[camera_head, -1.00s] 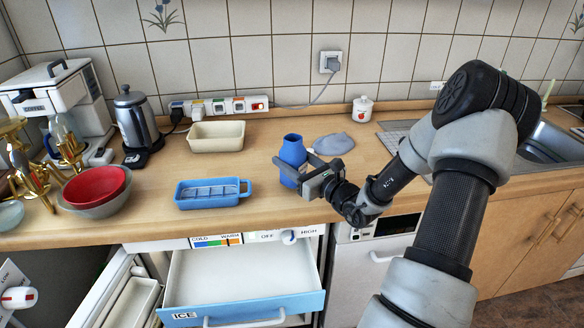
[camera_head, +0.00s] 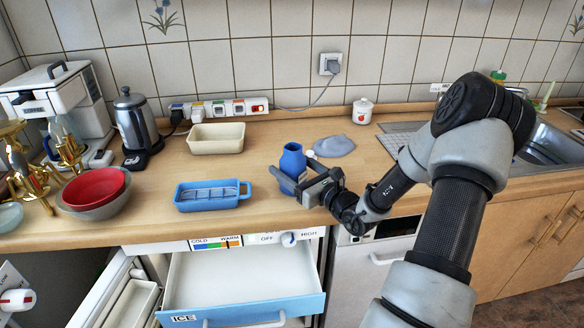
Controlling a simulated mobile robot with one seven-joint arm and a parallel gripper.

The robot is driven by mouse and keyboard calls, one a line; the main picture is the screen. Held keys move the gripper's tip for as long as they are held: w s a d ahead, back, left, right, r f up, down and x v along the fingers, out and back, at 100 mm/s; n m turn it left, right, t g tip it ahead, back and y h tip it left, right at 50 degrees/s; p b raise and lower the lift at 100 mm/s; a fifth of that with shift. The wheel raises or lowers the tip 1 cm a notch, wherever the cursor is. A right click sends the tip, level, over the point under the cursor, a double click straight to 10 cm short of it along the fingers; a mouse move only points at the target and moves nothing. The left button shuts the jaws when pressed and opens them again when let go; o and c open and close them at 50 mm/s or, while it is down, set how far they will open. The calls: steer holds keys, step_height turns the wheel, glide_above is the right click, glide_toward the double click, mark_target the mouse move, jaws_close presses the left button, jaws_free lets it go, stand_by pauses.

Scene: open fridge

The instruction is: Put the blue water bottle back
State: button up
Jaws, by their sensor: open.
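The blue water bottle (camera_head: 292,160) stands about upright at the front middle of the wooden counter, with its neck up. My gripper (camera_head: 290,182) reaches in from the right, low at the bottle. The lower part of the bottle is partly hidden by the fingers. I cannot tell whether a finger touches it. Under the counter, the fridge is open, and a white drawer marked ICE (camera_head: 240,312) with a blue front is pulled out.
A blue ice tray (camera_head: 248,190) lies left of the bottle and a grey-blue lid-like piece (camera_head: 334,146) behind it. A cream dish (camera_head: 216,139), kettle (camera_head: 136,120) and red bowl (camera_head: 95,186) stand further left. A white jar (camera_head: 362,112) stands at the back.

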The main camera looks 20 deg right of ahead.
steer(key=v, duration=1.2)
steer(key=shift+p, duration=0.3)
